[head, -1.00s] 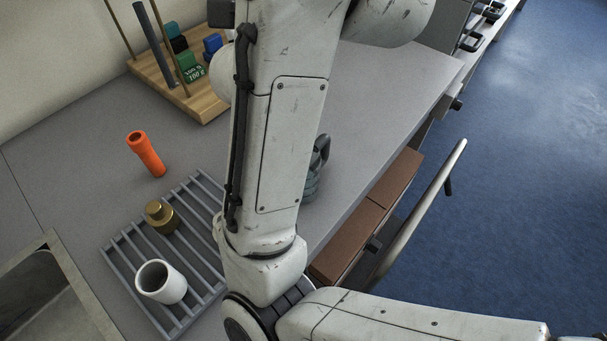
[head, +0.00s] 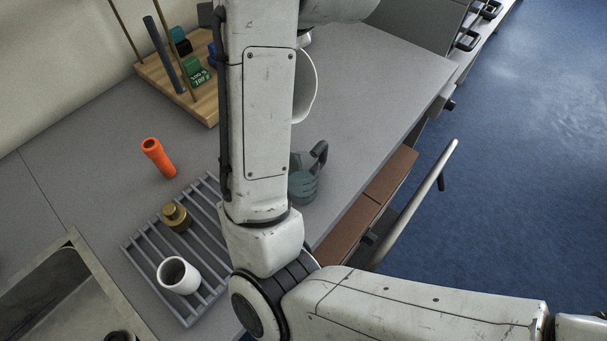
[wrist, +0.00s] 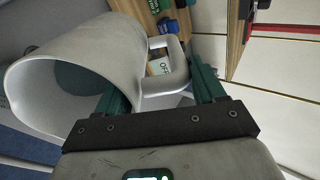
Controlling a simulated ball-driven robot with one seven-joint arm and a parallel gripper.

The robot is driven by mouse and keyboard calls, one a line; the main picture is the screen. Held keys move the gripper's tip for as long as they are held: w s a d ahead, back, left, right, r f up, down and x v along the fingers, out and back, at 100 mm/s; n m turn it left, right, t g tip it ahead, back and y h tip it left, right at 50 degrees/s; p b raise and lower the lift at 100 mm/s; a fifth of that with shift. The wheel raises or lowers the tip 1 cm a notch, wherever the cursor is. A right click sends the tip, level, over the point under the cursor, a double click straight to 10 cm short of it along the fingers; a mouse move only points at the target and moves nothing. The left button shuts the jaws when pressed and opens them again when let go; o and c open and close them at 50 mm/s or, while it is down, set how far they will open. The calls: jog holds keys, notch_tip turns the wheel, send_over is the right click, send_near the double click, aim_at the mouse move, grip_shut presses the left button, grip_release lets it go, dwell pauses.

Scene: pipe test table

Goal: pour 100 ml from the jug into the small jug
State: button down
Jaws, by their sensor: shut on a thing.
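The jug (wrist: 85,65) is large and white in the wrist view, with its mouth facing left in that picture. A dark teal patch shows inside its mouth; I cannot tell if it is liquid. The small jug (head: 304,182), grey-green with a dark handle, stands on the counter, partly behind my arm. The held jug is farther back than it.
A grey rack (head: 204,236) holds a white cup (head: 178,276) and a brass weight (head: 176,217). A wooden stand (head: 205,106) with colored blocks is at the back. A sink (head: 50,295) is front left. The counter's right side is clear.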

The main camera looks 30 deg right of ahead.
jog(key=shift+r, duration=0.15)
jog(key=shift+w+r+g+p, duration=0.3)
jog(key=shift+r+p, duration=0.05)
jog(key=shift+p, duration=0.85)
jog(key=shift+w+a+g+p, duration=0.1)
jog(key=shift+w+g+p, duration=0.15)
jog(key=shift+p, duration=0.35)
jog(key=shift+w+g+p, duration=0.3)
jog(key=shift+g+p, duration=0.15)
jog(key=shift+p, duration=0.65)
jog(key=shift+w+f+g+p, duration=0.15)
jog(key=shift+f+g+p, duration=0.1)
jog(key=shift+g+p, duration=0.05)
